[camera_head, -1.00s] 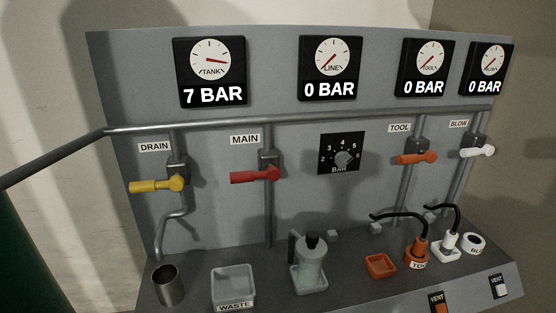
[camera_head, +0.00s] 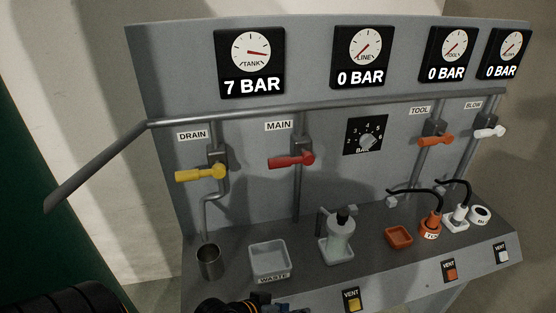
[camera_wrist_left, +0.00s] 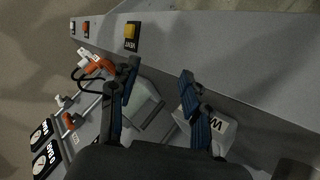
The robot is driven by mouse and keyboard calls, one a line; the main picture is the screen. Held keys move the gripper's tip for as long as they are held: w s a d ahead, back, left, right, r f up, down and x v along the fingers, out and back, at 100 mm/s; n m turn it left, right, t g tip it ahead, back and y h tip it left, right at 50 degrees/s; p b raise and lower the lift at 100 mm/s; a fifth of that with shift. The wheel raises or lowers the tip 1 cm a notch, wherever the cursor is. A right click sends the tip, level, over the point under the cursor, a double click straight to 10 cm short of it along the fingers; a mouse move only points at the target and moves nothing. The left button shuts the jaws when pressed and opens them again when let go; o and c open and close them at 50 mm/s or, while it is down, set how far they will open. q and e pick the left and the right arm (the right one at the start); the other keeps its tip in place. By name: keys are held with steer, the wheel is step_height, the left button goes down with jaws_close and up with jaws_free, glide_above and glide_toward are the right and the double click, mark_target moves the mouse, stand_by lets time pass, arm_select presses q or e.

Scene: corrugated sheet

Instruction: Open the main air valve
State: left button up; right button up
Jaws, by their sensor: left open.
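The main valve's red handle (camera_head: 290,160) lies horizontal, pointing left across its vertical pipe, under the MAIN label (camera_head: 279,126). The tank gauge (camera_head: 250,62) reads 7 BAR and the line gauge (camera_head: 361,57) reads 0 BAR. My left gripper (camera_head: 245,306) shows only partly at the bottom edge of the head view, below the waste tray and well below the red handle. In the left wrist view my left gripper (camera_wrist_left: 158,82) has its fingers apart with nothing held between them. The red handle cannot be made out there. My right gripper is not in view.
The yellow drain handle (camera_head: 202,173) is left of the main valve. Orange tool (camera_head: 436,140) and white blow (camera_head: 490,132) handles are to the right. A metal cup (camera_head: 208,262), waste tray (camera_head: 270,262) and clear bowl (camera_head: 338,240) stand on the ledge below.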

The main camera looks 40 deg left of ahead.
arm_select(q)
steer(key=w+a+r+n+t, duration=0.4)
steer(key=a+r+n+t, duration=0.1)
steer(key=r, duration=0.6)
steer(key=n+t+y+p, duration=0.2)
steer(key=n+t+y, duration=0.35)
steer(key=n, duration=0.35)
glide_toward(278, 163)
steer(key=shift+h, duration=0.25)
steer(key=w+p, duration=0.1)
steer(key=w, duration=0.2)
steer(key=w+a+p, duration=0.1)
steer(key=w+p, duration=0.1)
steer(key=w, duration=0.1)
steer(key=w+p, duration=0.2)
steer(key=w, duration=0.2)
steer(key=shift+a+r, duration=0.3)
steer(key=shift+w, duration=0.4)
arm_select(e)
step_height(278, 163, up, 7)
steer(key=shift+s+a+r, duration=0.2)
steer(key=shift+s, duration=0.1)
arm_select(q)
jaws_close()
